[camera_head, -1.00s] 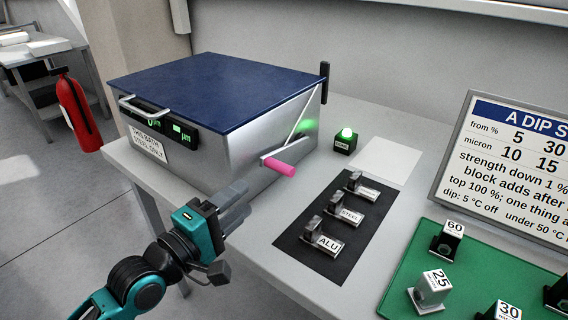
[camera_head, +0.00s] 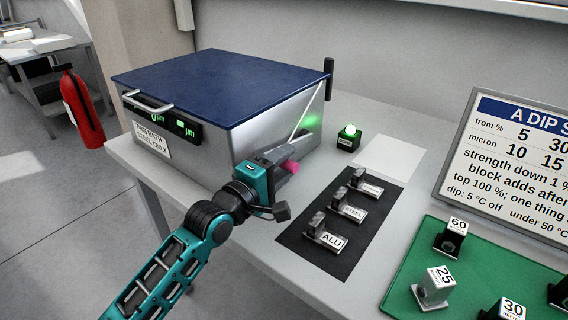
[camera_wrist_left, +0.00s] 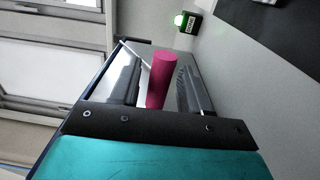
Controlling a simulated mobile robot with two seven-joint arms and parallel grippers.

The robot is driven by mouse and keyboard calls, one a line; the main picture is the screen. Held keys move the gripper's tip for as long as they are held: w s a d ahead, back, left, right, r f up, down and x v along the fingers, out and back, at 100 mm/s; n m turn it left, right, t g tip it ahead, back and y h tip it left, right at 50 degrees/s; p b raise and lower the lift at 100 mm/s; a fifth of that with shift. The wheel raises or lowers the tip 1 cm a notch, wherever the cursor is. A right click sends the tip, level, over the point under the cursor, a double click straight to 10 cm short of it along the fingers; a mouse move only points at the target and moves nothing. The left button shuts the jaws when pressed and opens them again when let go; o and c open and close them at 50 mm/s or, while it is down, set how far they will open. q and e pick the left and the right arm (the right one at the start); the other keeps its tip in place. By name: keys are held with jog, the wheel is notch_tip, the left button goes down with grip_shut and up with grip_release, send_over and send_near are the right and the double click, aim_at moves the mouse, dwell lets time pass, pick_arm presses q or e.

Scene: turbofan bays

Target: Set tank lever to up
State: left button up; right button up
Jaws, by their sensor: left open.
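The tank (camera_head: 255,135) is a silver box with a blue lid, standing on the table. Its lever ends in a pink handle (camera_head: 291,166) on the right side, low, now mostly behind my gripper. In the left wrist view the pink handle (camera_wrist_left: 161,80) stands between the two fingers. My left gripper (camera_head: 284,170) is open around the handle, with a finger on each side. Whether either finger touches it I cannot tell. The lever's root is hidden. My right gripper is not in view.
A black mat (camera_head: 333,262) with labelled blocks, including STEEL and ALU, lies right of the gripper. A green-lit button box (camera_head: 348,138) stands behind. A green mat (camera_head: 400,290) with numbered blocks and a sign (camera_head: 510,165) are farther right.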

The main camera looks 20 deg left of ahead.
pick_arm(q)
jog(key=shift+w, duration=0.1)
jog(key=shift+c, duration=0.2)
grip_shut()
dwell(0.4)
